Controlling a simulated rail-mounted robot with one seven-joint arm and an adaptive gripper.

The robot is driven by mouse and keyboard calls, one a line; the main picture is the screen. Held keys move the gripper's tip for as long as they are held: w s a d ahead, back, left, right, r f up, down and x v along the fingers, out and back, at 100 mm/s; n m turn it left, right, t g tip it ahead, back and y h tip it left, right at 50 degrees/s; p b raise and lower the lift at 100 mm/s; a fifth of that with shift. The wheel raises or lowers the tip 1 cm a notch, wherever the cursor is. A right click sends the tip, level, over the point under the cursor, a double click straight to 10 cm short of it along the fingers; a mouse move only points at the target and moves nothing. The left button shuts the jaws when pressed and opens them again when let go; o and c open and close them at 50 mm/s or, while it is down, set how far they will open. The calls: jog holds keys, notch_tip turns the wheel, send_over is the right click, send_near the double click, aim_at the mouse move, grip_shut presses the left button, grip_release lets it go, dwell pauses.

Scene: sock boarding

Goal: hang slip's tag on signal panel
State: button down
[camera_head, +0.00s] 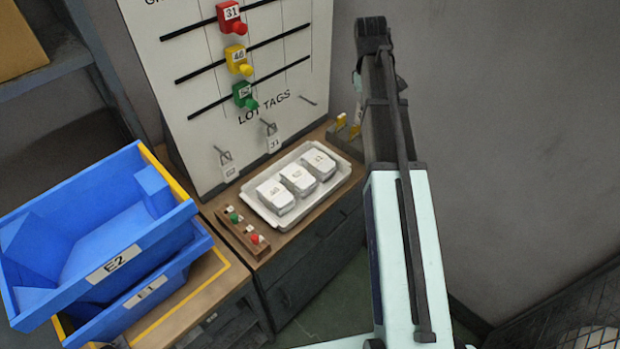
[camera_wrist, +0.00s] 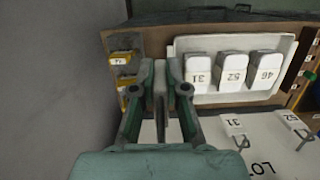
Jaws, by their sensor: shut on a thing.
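The signal panel (camera_head: 225,60) is a white board at the back with pegs under "LOT TAGS". White tags hang on the left peg (camera_head: 227,162) and the middle peg, the latter reading 31 (camera_head: 273,141). The right peg (camera_head: 307,100) is bare. The pegs' tags also show at lower right in the wrist view (camera_wrist: 235,142).
A white tray (camera_head: 250,199) holds three white stacks, marked 46, 52 and 31. A small wooden block with coloured pegs (camera_head: 243,230) stands in front. Blue bins (camera_head: 100,225) are at left. Red, yellow and green markers (camera_head: 237,60) sit on the panel's rails. A grey wall closes the right.

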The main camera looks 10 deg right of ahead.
notch_tip(320, 180, down, 20)
jog(key=p, duration=0.4)
dwell(0.4)
jog(key=shift+f, duration=0.15)
jog(key=c, duration=1.5)
grip_release()
jog(key=shift+o, duration=0.2)
notch_tip(320, 180, up, 11)
jog(key=w+a+b, duration=0.1)
jog(key=b, duration=0.2)
jog(key=shift+w+r, duration=0.2)
jog(key=shift+w, duration=0.2)
jog(key=o, duration=0.4)
jog(key=shift+r, duration=0.25)
jog(key=shift+a+r, duration=0.1)
jog(key=shift+r, duration=0.05)
